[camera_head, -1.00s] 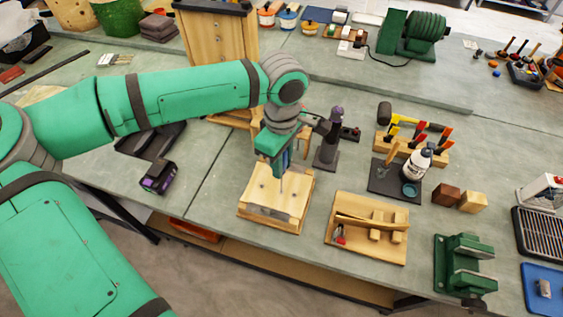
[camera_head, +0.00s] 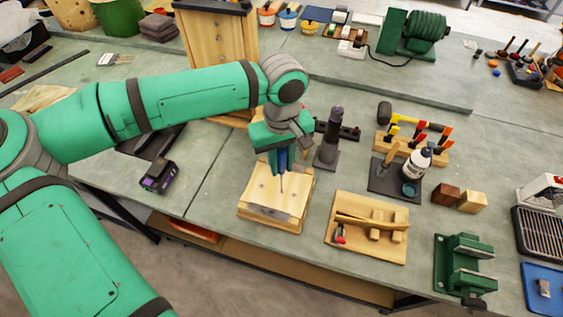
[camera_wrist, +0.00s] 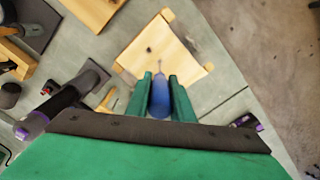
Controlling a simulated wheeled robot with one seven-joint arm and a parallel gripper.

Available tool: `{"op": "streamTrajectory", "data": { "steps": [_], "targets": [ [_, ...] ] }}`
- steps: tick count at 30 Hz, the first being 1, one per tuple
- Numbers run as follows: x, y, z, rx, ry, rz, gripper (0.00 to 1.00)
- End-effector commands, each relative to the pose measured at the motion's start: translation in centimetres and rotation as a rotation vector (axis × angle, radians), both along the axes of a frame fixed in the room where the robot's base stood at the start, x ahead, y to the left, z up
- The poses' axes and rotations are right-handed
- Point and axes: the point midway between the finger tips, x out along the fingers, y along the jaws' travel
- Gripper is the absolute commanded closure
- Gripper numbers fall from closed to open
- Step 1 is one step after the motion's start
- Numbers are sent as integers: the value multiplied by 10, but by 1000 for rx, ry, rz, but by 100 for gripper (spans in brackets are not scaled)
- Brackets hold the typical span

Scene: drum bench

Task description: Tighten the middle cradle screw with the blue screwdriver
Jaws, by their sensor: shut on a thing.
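My gripper (camera_head: 280,157) is shut on the blue screwdriver (camera_head: 284,162) and holds it upright, shaft down, above the wooden cradle board (camera_head: 264,188). In the wrist view the blue handle (camera_wrist: 160,103) sits between my two green fingers (camera_wrist: 159,95), with its shaft pointing toward the board (camera_wrist: 175,58). A small dark spot, likely a screw (camera_wrist: 149,50), shows near the middle of the board. The tip is at or just above the board; I cannot tell whether it touches the screw.
A dark stand (camera_head: 327,150) rises close behind the board. A wooden tray (camera_head: 368,250) lies to the right, with a green vise (camera_head: 462,268) farther right. A purple and black battery pack (camera_head: 159,176) lies to the left. The bench between the battery and the board is clear.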

Motion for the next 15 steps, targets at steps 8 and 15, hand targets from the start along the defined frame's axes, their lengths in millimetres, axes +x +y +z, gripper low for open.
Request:
{"op": "streamTrajectory", "data": {
  "steps": [8,15],
  "targets": [
    [-1,1,-2,2,4,-61,100],
    [0,1,-2,1,4,-113,100]
  ]
}}
